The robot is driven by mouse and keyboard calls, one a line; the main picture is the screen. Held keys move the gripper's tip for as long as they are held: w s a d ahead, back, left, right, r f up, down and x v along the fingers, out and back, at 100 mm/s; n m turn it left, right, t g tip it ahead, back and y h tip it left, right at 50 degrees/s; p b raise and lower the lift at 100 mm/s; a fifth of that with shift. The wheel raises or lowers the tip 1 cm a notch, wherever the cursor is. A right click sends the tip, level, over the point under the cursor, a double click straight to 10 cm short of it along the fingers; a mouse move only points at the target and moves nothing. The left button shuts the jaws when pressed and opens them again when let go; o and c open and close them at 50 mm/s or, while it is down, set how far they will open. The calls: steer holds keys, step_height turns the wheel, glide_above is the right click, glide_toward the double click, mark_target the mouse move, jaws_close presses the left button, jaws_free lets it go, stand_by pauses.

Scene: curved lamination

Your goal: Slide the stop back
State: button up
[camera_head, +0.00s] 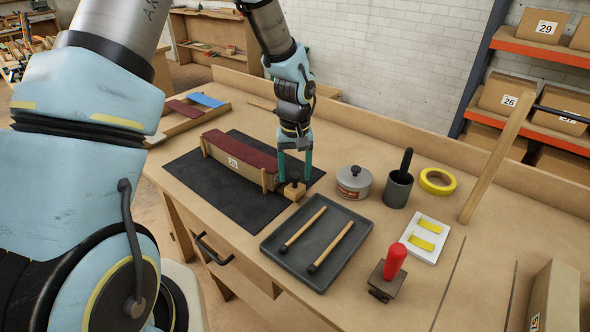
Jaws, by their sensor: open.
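The stop looks to be a small wooden block (295,193) with a dark knob on top, at the right end of the curved form (232,163). The form has a dark red layer (241,148) on top and a label with a number on its side. Wooden posts stand at its ends, and the block sits just right of the end post. My gripper (294,178) points down over the block, its two teal fingers open on either side of the knob. I cannot tell whether the fingers touch it.
The form stands on a black mat (190,176). In front, a grey tray (275,262) holds two dark-tipped sticks. To the right are a lidded tin (353,184), a dark cup (398,190), yellow tape (436,181), a white plate (419,252) and a red-handled tool (394,264).

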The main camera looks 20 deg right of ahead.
jaws_close()
stand_by(0.5)
stand_by(0.9)
